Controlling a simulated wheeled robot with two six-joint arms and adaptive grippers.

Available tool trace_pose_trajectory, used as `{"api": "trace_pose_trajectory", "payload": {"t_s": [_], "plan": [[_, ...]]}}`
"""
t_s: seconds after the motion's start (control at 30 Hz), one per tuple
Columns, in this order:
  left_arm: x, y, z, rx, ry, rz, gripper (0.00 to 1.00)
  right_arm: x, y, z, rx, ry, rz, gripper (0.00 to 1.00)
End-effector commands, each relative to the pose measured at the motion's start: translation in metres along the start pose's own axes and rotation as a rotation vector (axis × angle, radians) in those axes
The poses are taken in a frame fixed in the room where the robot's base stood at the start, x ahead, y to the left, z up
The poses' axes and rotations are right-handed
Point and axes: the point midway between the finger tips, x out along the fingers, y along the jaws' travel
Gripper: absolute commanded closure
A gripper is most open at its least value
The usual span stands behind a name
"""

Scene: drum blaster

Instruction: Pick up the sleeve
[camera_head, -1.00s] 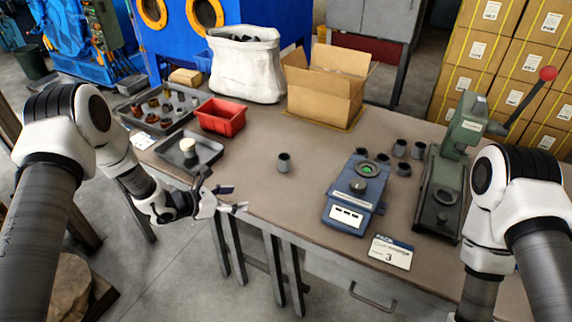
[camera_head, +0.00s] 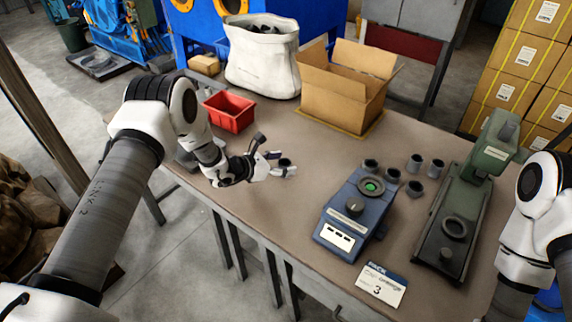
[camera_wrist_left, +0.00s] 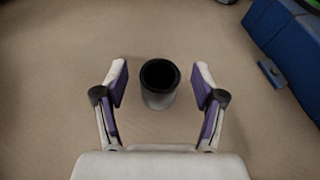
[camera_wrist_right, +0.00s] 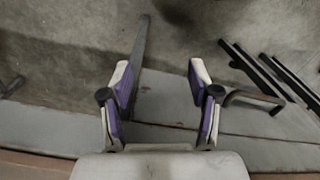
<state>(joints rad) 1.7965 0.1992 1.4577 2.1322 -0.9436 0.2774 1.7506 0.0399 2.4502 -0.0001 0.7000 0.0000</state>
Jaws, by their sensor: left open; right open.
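A dark grey hollow sleeve (camera_head: 285,163) stands upright on the table, partly hidden by my left gripper (camera_head: 278,164) in the head view. In the left wrist view the sleeve (camera_wrist_left: 159,88) shows between the spread fingers of my left gripper (camera_wrist_left: 161,76), with a gap on both sides. The left gripper is open and empty. My right gripper (camera_wrist_right: 160,80) is open and empty, above the floor beyond a table edge in the right wrist view; in the head view it is out of frame.
A blue device (camera_head: 345,228) with a green-topped post, several other sleeves (camera_head: 415,163) and a green press (camera_head: 447,215) stand to the right. A card (camera_head: 381,284) lies in front. A red bin (camera_head: 230,111), white sack (camera_head: 262,60) and cardboard box (camera_head: 340,92) stand behind.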

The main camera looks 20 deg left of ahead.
Motion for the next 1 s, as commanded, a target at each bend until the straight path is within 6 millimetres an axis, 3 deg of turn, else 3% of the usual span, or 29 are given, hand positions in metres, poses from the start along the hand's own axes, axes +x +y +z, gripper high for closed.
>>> {"api": "trace_pose_trajectory", "payload": {"t_s": [0.23,0.27,0.4,0.47,0.83,1.0], "plan": [[0.007,0.0,-0.001,-0.002,0.0,0.0,0.3,0.0,0.0,0.0,0.0,0.0,0.0,0.39],[0.007,0.0,-0.001,-0.002,0.001,0.0,0.34,0.0,0.0,0.0,0.0,0.0,0.0,0.39],[0.007,0.0,-0.001,-0.002,0.001,0.0,0.84,0.0,0.0,0.0,0.0,0.0,0.0,0.39],[0.007,0.0,-0.001,-0.002,0.001,0.0,1.0,0.0,0.0,0.0,0.0,0.0,0.0,0.39],[0.006,0.0,0.001,-0.001,0.0,0.001,1.0,0.001,0.0,0.0,0.0,0.0,0.0,0.39],[0.002,0.001,0.013,-0.001,-0.001,0.002,1.0,0.005,0.0,0.0,0.0,0.0,0.0,0.39]]}}
